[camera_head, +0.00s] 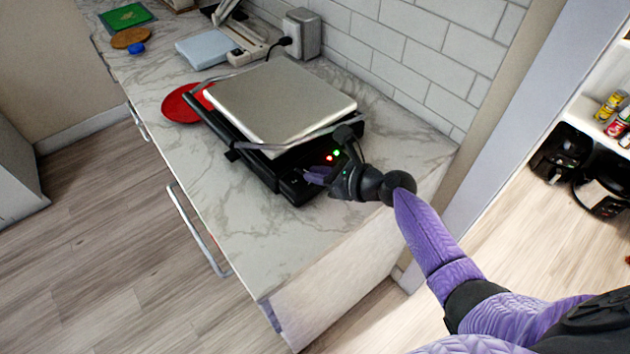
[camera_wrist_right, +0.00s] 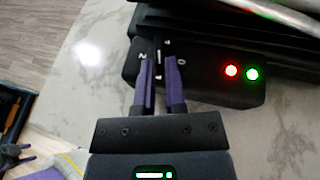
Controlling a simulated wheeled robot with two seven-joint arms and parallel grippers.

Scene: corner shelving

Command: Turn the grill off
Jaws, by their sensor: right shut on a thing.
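The grill (camera_head: 280,102) stands on the marble counter with its silver lid down. A red light and a green light glow on its black front panel (camera_wrist_right: 205,78). My right gripper (camera_head: 316,176) is at that front panel, beside the lights. In the right wrist view, its two purple fingers (camera_wrist_right: 160,84) are closed together on a small dark control switch (camera_wrist_right: 158,56), mostly hidden between them. Pale markings show around the switch.
A red plate (camera_head: 180,104) lies against the grill's left side. A toaster (camera_head: 301,33), a scale-like appliance (camera_head: 206,48), a green board (camera_head: 126,17) and a round brown board (camera_head: 130,37) sit farther back. Counter in front of the grill (camera_head: 262,235) is bare. A tiled wall is behind.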

